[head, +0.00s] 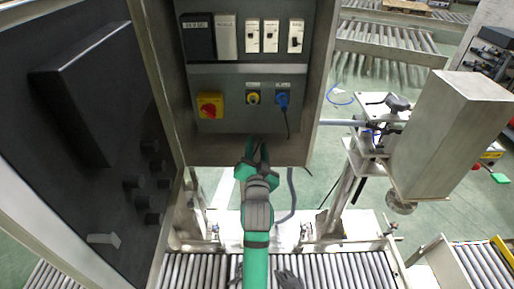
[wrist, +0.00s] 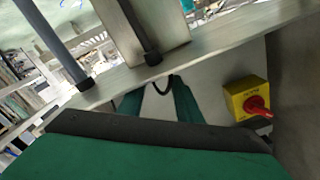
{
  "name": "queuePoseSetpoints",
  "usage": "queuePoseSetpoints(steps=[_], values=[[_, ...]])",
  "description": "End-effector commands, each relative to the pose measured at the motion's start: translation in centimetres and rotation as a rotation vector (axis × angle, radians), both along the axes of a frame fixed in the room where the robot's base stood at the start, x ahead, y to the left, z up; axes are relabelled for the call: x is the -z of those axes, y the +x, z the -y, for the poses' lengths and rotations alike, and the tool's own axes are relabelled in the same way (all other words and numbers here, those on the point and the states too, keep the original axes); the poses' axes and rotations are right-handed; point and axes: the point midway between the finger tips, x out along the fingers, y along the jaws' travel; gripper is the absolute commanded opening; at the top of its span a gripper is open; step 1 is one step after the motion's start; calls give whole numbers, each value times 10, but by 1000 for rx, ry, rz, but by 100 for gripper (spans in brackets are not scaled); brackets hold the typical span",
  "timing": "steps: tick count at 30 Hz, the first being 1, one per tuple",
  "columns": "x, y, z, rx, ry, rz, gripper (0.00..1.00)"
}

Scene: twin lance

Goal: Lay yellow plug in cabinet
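The grey cabinet (head: 178,140) stands open in the head view, with its dark door swung to the left. A small round yellow fitting (head: 253,97) sits on its back panel; I cannot tell whether this is the yellow plug or only its socket. No loose yellow plug shows clearly. My gripper (head: 257,147) is at the cabinet's lower front edge, below the yellow fitting, with its fingers apart. In the wrist view my gripper (wrist: 160,104) also shows two separated green fingers. A thin dark loop (wrist: 162,90) shows between them; I cannot tell what it is.
A blue plug (head: 283,100) with a hanging dark cable is right of the yellow fitting. A yellow box with a red switch (head: 210,105) is at left, also in the wrist view (wrist: 248,98). Breakers (head: 270,37) line the top. A roller conveyor (head: 340,268) runs below.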

Motion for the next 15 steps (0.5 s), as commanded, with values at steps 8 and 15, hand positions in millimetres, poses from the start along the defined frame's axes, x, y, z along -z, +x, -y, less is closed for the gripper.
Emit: queuePoseSetpoints(steps=[8, 15], values=[[7, -23, 2, 2, 0, -13, 37], [7, -69, 1, 0, -1, -12, 37]])
